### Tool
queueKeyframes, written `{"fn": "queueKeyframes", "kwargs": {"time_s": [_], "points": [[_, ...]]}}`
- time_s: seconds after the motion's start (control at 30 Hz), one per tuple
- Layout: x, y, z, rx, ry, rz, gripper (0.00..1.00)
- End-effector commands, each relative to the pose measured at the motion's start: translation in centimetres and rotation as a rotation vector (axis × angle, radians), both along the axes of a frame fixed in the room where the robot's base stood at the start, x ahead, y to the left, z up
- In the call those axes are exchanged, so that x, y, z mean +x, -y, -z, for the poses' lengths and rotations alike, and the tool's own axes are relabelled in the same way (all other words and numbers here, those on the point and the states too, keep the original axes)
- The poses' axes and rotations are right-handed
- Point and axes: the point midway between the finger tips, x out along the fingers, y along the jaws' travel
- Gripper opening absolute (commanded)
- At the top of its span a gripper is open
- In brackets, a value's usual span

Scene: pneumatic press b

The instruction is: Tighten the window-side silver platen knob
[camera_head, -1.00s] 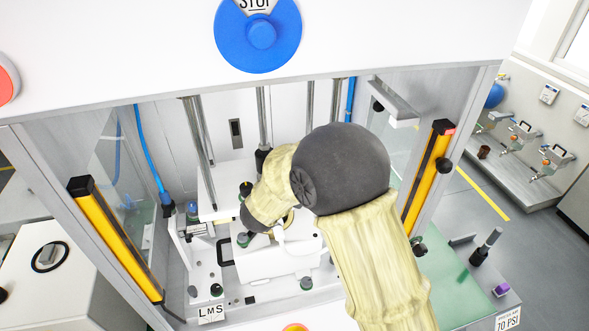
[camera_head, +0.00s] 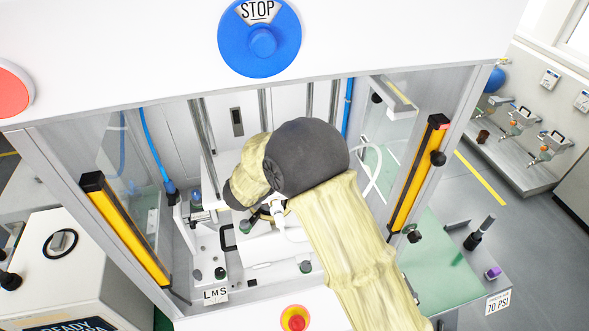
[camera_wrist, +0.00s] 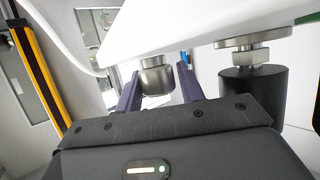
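A round silver knob (camera_wrist: 155,76) hangs under the white platen (camera_wrist: 185,28) in the wrist view. My gripper (camera_wrist: 160,82) is open, with its two dark purple fingers on either side of this knob. The left finger is close to the knob and a gap shows at the right finger. I cannot tell whether either finger touches it. A second silver fitting (camera_wrist: 243,55) sits to the right, above a black cylinder. In the head view my arm covers the platen area, so the gripper and this knob are hidden there.
Yellow light curtains (camera_head: 125,230) and (camera_head: 418,175) stand at the press opening's left and right sides. A blue stop button (camera_head: 260,42) is on the front panel above. Metal guide rods and a white hose (camera_head: 378,165) are close to my arm.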

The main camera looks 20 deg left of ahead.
Motion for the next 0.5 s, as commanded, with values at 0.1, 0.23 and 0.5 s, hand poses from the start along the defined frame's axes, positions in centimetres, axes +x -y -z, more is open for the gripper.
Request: {"fn": "queueKeyframes", "kwargs": {"time_s": [0.1,0.23,0.5], "points": [[-0.02,0.02,0.01,0.001,-0.002,0.0,0.53],[-0.06,0.05,0.12,0.0,-0.004,0.001,0.53],[-0.9,-0.29,-0.01,0.001,-0.006,0.0,0.53]]}}
